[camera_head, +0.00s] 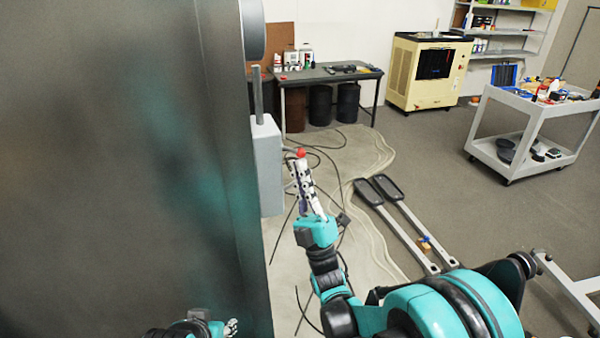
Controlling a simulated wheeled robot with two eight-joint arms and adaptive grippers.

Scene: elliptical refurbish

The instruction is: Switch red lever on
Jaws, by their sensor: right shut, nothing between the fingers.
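A grey electrical box (267,168) is fixed to the side of the large dark metal panel. The lever's red knob (301,153) stands out to the right of the box, and its thin arm shows in part. My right gripper (301,165) is shut and empty, pointing up with its fingertips right at the red knob. Whether they touch it, I cannot tell. The fingers hide part of the lever. My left gripper (231,328) shows only in part at the bottom edge, low in front of the panel; its fingers are not clear.
The dark panel (110,150) fills the left side, close to both arms. Cables (335,140) lie on the floor behind my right gripper. Grey metal legs (405,225), a white cart (535,108), a workbench (335,75) and a cream machine (430,70) stand farther right and back.

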